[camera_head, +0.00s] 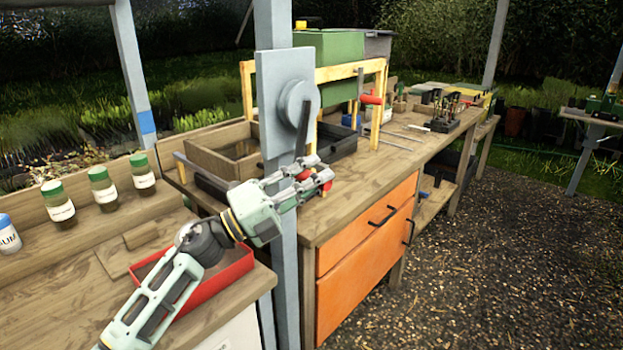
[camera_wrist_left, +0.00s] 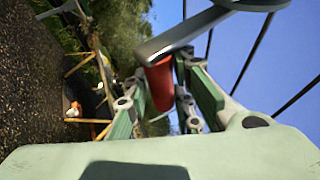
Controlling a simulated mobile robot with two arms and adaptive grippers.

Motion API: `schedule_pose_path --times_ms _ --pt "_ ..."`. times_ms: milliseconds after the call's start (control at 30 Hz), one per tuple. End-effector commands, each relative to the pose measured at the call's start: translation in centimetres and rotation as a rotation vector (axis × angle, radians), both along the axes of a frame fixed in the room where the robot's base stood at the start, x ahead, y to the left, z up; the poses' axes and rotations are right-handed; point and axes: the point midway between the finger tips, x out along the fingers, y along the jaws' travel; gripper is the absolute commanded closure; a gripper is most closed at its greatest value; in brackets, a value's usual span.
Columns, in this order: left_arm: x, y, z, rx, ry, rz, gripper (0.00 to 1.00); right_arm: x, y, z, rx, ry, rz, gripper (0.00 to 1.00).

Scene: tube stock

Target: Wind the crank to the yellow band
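The crank is mounted on a grey plate (camera_head: 268,72) on the blue-grey post. Its round hub (camera_head: 298,104) faces right, and a dark crank arm (camera_head: 303,130) hangs down from it. My left gripper (camera_head: 318,176) is at the arm's lower end. In the left wrist view, the red crank handle (camera_wrist_left: 160,86) sits between the fingers of my left gripper (camera_wrist_left: 162,80), which look closed on it. The grey crank arm (camera_wrist_left: 185,36) runs up and right from the handle there. I cannot make out a yellow band on the crank. My right gripper is out of view.
The post (camera_head: 281,240) stands between two benches. A red tray (camera_head: 238,272) lies under my left arm. Jars with green lids (camera_head: 101,188) stand on the left bench. A wooden box (camera_head: 215,158) and a black bin (camera_head: 340,145) sit behind the post. Gravel at right is clear.

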Motion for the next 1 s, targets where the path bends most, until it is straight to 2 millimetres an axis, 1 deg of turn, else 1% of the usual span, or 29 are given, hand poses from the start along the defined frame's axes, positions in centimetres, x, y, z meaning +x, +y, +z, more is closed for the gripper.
schedule_pose_path --times_ms 33,167,200,500,667,767,867,1000 --pt "0.1 0.0 -0.4 0.004 0.006 0.003 0.74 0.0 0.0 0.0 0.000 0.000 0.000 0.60" --pt "0.1 0.0 -0.3 0.002 0.004 0.003 0.63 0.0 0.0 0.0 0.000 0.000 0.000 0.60" --pt "0.1 0.0 -0.2 0.001 0.004 0.003 0.61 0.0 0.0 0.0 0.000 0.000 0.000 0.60" --pt "0.0 0.1 0.1 -0.003 0.000 0.001 0.61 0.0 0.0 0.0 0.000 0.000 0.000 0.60" --pt "-0.1 0.4 -0.1 -0.002 0.002 0.001 0.61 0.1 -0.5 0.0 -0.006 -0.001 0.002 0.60" --pt "-0.6 1.4 -0.5 -0.003 0.003 0.002 0.61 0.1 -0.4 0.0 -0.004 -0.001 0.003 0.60" --pt "-1.4 2.9 -1.2 -0.001 0.004 0.002 0.61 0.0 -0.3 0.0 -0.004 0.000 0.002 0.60" --pt "-2.8 5.5 -2.3 -0.001 0.004 0.002 0.61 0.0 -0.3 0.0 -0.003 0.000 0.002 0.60"
